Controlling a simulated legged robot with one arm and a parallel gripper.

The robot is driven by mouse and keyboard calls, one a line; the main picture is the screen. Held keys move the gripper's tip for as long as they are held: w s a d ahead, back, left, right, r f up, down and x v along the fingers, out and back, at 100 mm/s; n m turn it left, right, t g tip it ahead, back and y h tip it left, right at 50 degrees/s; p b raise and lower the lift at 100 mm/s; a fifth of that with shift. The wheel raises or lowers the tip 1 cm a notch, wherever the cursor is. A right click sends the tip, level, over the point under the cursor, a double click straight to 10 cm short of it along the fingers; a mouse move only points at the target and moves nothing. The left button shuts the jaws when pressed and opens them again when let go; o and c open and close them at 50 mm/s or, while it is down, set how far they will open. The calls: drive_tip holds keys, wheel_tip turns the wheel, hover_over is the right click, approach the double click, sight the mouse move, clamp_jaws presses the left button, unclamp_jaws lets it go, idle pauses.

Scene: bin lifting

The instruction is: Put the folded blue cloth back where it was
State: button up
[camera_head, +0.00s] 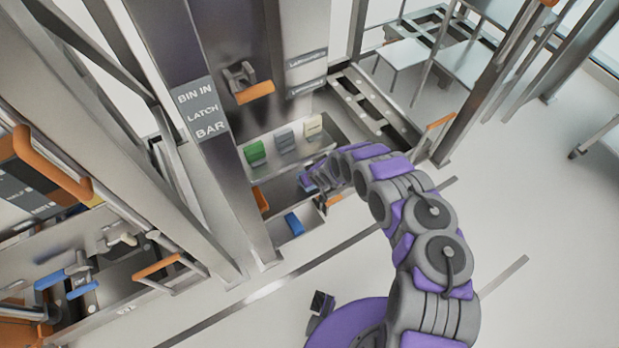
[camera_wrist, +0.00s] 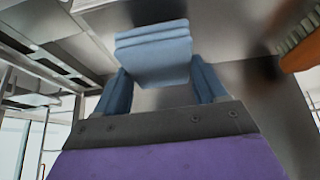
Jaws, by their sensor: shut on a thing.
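A folded light blue cloth (camera_wrist: 155,50) sits between the two blue fingers of my gripper (camera_wrist: 160,85) in the wrist view. The gripper is shut on it. In the head view my gripper (camera_head: 308,181) is at the right of an open grey bin (camera_head: 288,243), below a row of folded pieces. The held cloth cannot be made out there. A darker blue piece (camera_head: 293,223) lies in the bin. The row holds a green piece (camera_head: 255,152), a grey-blue piece (camera_head: 285,138) and a cream piece (camera_head: 313,125).
An orange brush-like thing (camera_wrist: 302,42) is close on the right in the wrist view. An orange handle (camera_head: 254,92) sticks out above the row. A post labelled "BIN IN LATCH BAR" (camera_head: 203,117) stands to the left. The floor (camera_head: 545,225) at the right is mostly clear.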

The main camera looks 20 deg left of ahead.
drive_tip(key=shift+w+d+r, duration=0.1)
drive_tip(key=shift+w+d, duration=0.2)
drive_tip(key=shift+w, duration=0.15)
drive_tip(key=shift+w+a, duration=0.25)
drive_tip(key=shift+a, duration=0.2)
drive_tip(key=f, duration=0.2)
drive_tip(key=shift+a+f+b, duration=0.3)
drive_tip(key=shift+a+b, duration=0.1)
drive_tip(key=shift+d+f, duration=0.1)
drive_tip(key=shift+f, duration=0.2)
drive_tip(key=shift+d+r, duration=0.15)
drive_tip(key=shift+d, duration=0.4)
drive_tip(key=shift+a, duration=0.1)
drive_tip(key=o, duration=0.6)
drive_tip(key=shift+a, duration=0.1)
drive_tip(key=o, duration=0.3)
drive_tip(key=shift+a+f, duration=0.25)
drive_tip(key=shift+o, duration=0.2)
drive_tip(key=shift+d, duration=0.35)
